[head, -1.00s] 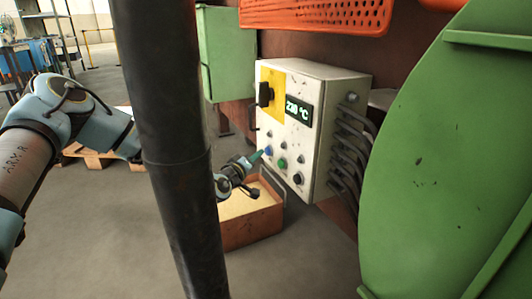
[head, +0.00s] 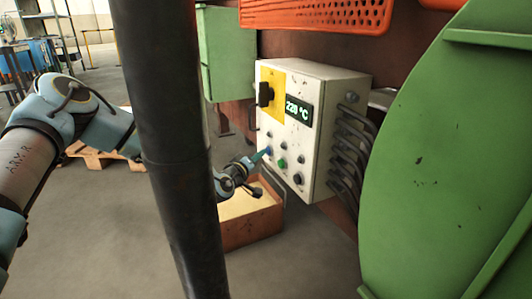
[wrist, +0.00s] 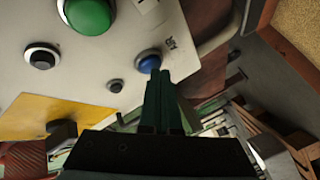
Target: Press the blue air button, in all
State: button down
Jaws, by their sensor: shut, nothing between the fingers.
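The control box (head: 315,120) is white, with a yellow panel, a black rotary switch (head: 265,94) and a green display (head: 298,109) reading about 220 °C. The blue button (wrist: 149,60) sits on its face; in the head view it is mostly hidden at my fingertips. My gripper (head: 262,156) is shut and empty, its green fingers pointing at the box. In the wrist view the fingertips (wrist: 160,73) overlap the lower edge of the blue button. I cannot tell whether they touch it or how far it is pressed.
A green button (wrist: 88,14) and several black buttons sit close to the blue one. Cables (head: 347,150) run down the box's right side. A dark post (head: 165,150) hides part of my arm. An open crate (head: 252,232) stands below. A green drum (head: 450,160) fills the right.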

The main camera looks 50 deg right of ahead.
jog(key=shift+w+a, duration=0.3)
jog(key=shift+a, duration=0.45)
jog(key=a, duration=0.1)
jog(key=w+a, duration=0.1)
jog(key=a, duration=0.2)
jog(key=shift+w+a+p, duration=0.35)
jog(key=shift+w, duration=0.05)
dwell(0.8)
